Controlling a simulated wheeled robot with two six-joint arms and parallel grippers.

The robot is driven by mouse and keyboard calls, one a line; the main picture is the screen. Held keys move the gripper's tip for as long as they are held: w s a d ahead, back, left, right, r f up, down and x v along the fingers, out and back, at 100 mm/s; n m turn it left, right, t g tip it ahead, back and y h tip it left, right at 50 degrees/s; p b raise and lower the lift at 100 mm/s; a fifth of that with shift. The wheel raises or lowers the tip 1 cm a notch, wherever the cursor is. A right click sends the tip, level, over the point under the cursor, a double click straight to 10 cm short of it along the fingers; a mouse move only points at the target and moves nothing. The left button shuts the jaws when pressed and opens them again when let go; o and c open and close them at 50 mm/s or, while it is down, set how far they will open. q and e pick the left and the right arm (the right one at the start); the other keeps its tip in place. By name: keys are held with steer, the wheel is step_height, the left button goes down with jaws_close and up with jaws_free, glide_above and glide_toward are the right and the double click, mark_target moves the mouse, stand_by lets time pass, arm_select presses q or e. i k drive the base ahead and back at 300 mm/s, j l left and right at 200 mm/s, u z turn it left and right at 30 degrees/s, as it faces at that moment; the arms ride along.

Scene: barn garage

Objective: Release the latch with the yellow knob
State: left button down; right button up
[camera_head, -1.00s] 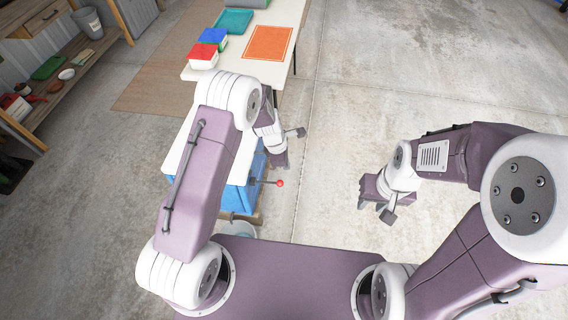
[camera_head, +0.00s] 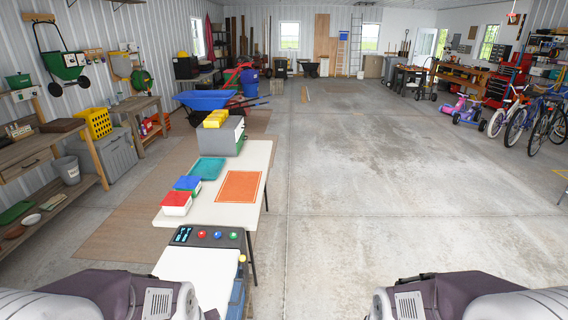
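A white-topped blue machine (camera_head: 199,272) stands at the bottom, left of centre, with a dark control panel (camera_head: 210,237) along its far edge. The panel has a lit display and red, blue and green buttons. A small yellow knob (camera_head: 242,258) shows at the machine's right edge, near the panel. Its latch is too small to make out. Only links of my two arms show at the bottom edge; both grippers are out of view. The red-tipped lever seen earlier on the machine's right side is out of view.
A white table (camera_head: 252,165) beyond the machine holds red-and-white (camera_head: 177,203) and blue (camera_head: 187,184) boxes, a teal tray (camera_head: 207,168), an orange mat (camera_head: 239,187) and a grey bin (camera_head: 221,137). Wooden shelves (camera_head: 70,197) line the left.

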mark_target(243, 257)
steer(key=i+l+z, duration=0.15)
steer(key=i, duration=0.4)
steer(key=i+l+z, duration=0.15)
steer(key=i, duration=0.45)
